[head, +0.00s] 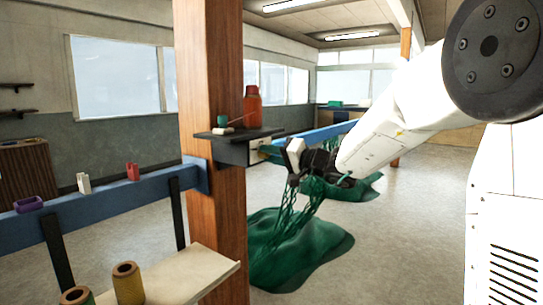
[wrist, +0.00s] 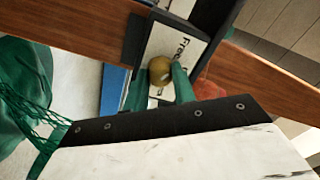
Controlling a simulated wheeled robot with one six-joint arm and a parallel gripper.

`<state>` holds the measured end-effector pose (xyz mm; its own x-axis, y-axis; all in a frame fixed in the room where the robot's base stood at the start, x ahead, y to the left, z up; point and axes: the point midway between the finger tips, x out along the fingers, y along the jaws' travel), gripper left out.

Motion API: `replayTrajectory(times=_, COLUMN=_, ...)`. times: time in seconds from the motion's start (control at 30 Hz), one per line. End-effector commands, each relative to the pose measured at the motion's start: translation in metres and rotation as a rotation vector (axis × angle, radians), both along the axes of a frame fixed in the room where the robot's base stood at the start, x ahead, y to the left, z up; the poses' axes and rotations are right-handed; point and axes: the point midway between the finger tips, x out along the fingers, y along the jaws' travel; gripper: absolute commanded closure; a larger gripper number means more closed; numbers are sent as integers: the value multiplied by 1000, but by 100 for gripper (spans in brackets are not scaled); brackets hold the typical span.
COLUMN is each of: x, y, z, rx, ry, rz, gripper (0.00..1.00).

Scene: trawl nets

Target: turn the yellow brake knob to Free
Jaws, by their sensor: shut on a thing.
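The yellow brake knob (wrist: 159,69) sits on a white label plate (wrist: 181,33) in the wrist view. The word "Free" is printed on the plate just above the knob; other lettering below the knob is mostly covered. My gripper (wrist: 162,75) has its two green fingers on either side of the knob and is shut on it. A small pale mark shows on the knob, but I cannot tell where it points. In the head view my gripper reaches in from the right, near the plate below the dark shelf, and the knob is hidden.
A wooden post (head: 211,140) carries the dark shelf (head: 237,134), with a red-brown bottle (head: 252,106) on it. Green netting (head: 294,245) hangs below my gripper and heaps on the floor. A blue rail (head: 110,202) and a bench with spools (head: 128,283) stand at left.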

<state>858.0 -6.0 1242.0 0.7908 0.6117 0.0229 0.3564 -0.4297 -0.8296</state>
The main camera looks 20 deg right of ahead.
Motion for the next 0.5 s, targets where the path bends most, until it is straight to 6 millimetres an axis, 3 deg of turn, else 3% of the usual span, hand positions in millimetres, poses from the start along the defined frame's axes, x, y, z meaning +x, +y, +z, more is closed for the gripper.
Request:
replayTrajectory(times=0.13, x=0, y=0, z=1, rx=0, ry=-1, rz=1, gripper=97)
replayTrajectory(times=0.17, x=0, y=0, z=1, rx=0, ry=-1, rz=1, gripper=71)
replayTrajectory(times=0.23, x=0, y=0, z=1, rx=0, ry=-1, rz=1, gripper=53)
replayTrajectory(times=0.5, x=0, y=0, z=0, rx=0, ry=0, rz=0, gripper=53)
